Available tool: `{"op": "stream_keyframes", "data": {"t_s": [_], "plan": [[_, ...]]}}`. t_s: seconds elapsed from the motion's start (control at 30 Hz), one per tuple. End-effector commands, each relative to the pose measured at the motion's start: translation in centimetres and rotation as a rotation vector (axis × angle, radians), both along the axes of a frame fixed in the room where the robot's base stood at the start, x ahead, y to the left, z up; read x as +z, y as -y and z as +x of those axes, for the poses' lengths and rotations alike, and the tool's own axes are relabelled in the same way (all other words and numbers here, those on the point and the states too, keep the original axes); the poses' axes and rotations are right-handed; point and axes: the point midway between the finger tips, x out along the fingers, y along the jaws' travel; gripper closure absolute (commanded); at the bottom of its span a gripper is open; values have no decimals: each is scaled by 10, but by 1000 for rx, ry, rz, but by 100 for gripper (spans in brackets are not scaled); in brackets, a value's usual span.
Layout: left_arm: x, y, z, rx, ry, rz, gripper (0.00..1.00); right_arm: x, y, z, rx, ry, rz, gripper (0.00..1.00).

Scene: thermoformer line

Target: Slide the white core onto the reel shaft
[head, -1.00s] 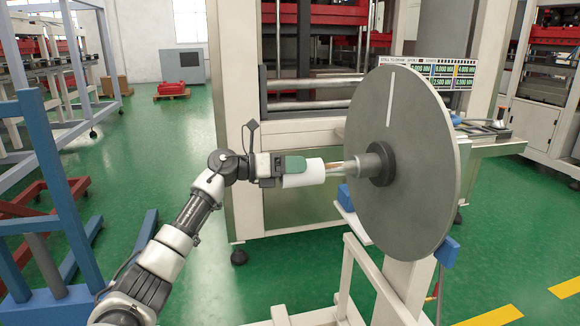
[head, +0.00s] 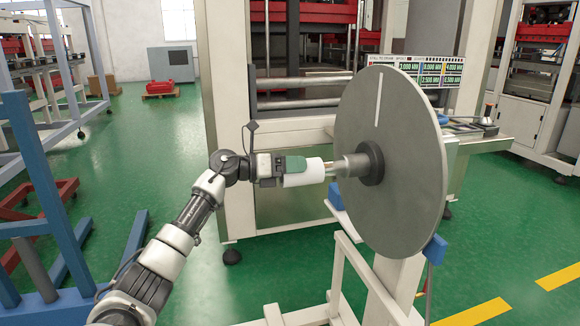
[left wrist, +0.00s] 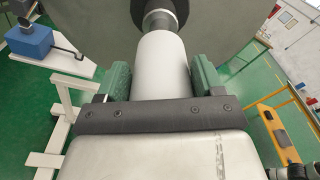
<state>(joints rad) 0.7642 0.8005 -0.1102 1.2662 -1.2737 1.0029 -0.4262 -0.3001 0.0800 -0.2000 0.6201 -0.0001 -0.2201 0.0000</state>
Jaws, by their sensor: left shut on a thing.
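The white core (head: 307,173) is a smooth white cylinder, held level in front of the grey reel disc (head: 415,165). My left gripper (head: 293,168) is shut on it, with a green finger on each side in the left wrist view (left wrist: 162,85). The reel shaft (head: 352,165) is a stepped grey metal stub that sticks out from a dark hub (head: 371,163) toward the core. The core points along the shaft, and its far end is at the shaft's thin tip. I cannot tell how much of the tip is inside the core. My right gripper is not in view.
A white stand (head: 392,290) carries the reel, with blue blocks (head: 434,248) near the disc. The large thermoformer machine (head: 232,115) stands behind. A blue frame (head: 45,185) is at the left. Green floor is free between them.

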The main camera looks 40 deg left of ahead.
Motion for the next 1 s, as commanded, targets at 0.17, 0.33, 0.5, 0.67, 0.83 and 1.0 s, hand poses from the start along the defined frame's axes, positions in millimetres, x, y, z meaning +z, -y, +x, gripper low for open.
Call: {"op": "stream_keyframes", "data": {"t_s": [0.17, 0.33, 0.5, 0.67, 0.83, 1.0], "plan": [[1, 3, 4, 0, 1, 1, 71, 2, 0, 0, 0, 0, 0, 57], [1, 6, 7, 0, 1, 2, 71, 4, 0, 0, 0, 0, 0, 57], [1, 8, 10, -1, 1, 0, 71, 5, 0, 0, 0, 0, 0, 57], [0, 8, 10, 0, 1, 1, 71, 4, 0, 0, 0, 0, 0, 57], [-1, 4, 6, 1, 1, 1, 71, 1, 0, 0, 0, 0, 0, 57], [-1, 0, 0, 1, 0, 0, 71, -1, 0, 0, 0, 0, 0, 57]]}}
